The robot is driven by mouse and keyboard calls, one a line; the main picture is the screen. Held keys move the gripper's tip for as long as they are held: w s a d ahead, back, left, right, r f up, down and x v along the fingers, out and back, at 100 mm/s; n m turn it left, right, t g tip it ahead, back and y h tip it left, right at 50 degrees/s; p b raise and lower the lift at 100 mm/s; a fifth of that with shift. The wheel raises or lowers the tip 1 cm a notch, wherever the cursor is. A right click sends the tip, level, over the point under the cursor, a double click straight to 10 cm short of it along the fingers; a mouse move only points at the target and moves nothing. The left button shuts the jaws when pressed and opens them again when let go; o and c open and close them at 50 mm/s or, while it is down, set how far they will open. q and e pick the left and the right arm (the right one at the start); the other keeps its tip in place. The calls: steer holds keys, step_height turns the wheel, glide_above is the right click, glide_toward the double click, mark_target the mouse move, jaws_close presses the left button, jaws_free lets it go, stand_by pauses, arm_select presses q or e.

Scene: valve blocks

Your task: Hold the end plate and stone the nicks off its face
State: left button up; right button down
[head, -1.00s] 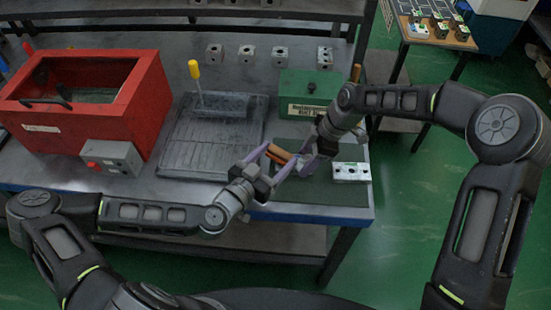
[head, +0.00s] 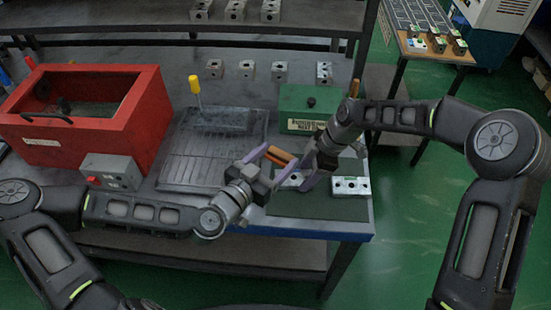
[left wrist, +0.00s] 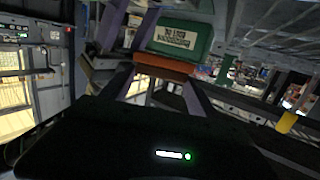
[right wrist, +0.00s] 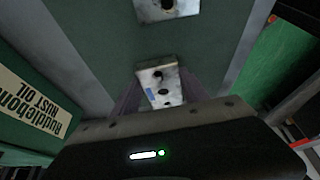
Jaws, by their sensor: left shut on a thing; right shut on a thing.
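My left gripper (head: 268,160) is shut on an orange-brown stone (head: 279,155). The stone also lies across the purple fingers in the left wrist view (left wrist: 162,66). My right gripper (head: 302,183) points down at the dark green mat (head: 318,206), shut on a silver end plate (head: 291,180). In the right wrist view the plate (right wrist: 158,84) sits between the fingers, showing dark holes and a small blue mark. The stone is just above and left of the plate in the head view, apparently clear of it. I cannot tell whether the plate rests on the mat, or see its nicks.
Another silver block (head: 351,186) lies on the mat at right. A green rust-oil box (head: 308,104) stands behind. A dark ribbed plate (head: 205,160), a yellow-handled tool (head: 195,88), a red open box (head: 140,115) and a grey switch box (head: 112,170) are to the left. Several blocks line the back.

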steer(key=shift+c, duration=2.4)
jaws_free()
steer(key=v, duration=1.2)
